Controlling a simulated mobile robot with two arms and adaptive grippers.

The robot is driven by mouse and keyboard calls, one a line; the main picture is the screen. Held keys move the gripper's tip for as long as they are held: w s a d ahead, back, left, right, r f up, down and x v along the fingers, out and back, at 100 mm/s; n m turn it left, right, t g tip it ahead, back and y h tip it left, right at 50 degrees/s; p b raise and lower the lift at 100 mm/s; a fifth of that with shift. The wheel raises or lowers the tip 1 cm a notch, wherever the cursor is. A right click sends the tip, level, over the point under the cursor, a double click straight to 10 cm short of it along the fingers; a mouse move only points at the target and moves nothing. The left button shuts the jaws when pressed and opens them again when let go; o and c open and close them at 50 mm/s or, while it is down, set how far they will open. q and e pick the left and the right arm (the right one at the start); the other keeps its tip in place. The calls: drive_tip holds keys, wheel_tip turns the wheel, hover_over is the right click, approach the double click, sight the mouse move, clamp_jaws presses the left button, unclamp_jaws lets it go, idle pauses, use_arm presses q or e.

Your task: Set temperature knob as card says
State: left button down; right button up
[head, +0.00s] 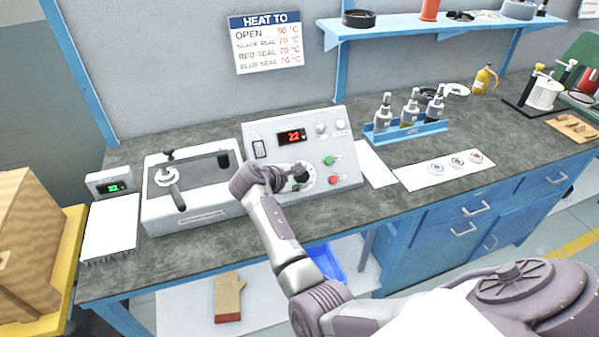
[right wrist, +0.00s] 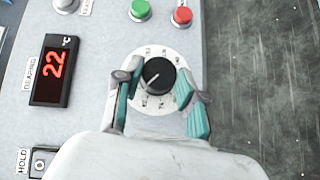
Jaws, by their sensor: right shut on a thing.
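The temperature knob (right wrist: 158,75) is black with a white pointer line and sits on a white dial on the grey control panel (head: 258,131). In the right wrist view the pointer aims down and left; the dial's numbers are too small to read surely. My right gripper (right wrist: 158,100) is shut on the knob, one finger at each side. In the head view the right gripper (head: 297,180) partly covers the dial. The panel's red display (right wrist: 53,70) reads 22 °C. The wall card (head: 266,42) is headed HEAT TO: OPEN 90 °C; black, red and blue seal appear as 70 °C. My left gripper is not in view.
A green button (head: 329,160) and a red button (head: 334,180) sit close to the dial. A machine with a lever (head: 176,192) stands left of the panel. Bottles in a blue rack (head: 405,131) and a white sheet with seals (head: 420,176) lie right.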

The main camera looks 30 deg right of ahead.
drive_tip(key=shift+d+r+m+g+y+p, duration=0.1)
drive_tip(key=shift+m+g+y+p, duration=0.6)
drive_tip(key=shift+m, duration=0.4)
drive_tip(key=o, duration=1.1)
drive_tip(key=shift+o, duration=0.2)
drive_tip(key=v, duration=0.7)
drive_tip(key=shift+r, duration=0.2)
drive_tip(key=shift+w, duration=0.15)
